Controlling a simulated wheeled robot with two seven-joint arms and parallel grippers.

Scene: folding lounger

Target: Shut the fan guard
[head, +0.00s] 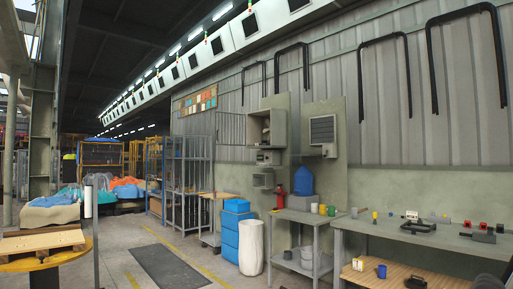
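No fan guard can be made out for certain in the head view. A grey louvred box (322,130) is fixed to a tall panel on the right-hand wall and may be the fan unit. A small pale part (329,150) sits at its lower edge. I cannot tell whether any guard on it is open or shut. Two smaller grey boxes, one upper (268,157) and one lower (263,180), are mounted left of it. Neither of my grippers is in view.
A grey workbench (400,232) with small tools stands at the right, and a smaller table (300,216) with cups adjoins it. Blue crates (231,240) and a white bin (251,248) stand beside them. Floor around the dark mat (168,266) is clear. A pallet (42,242) is at left.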

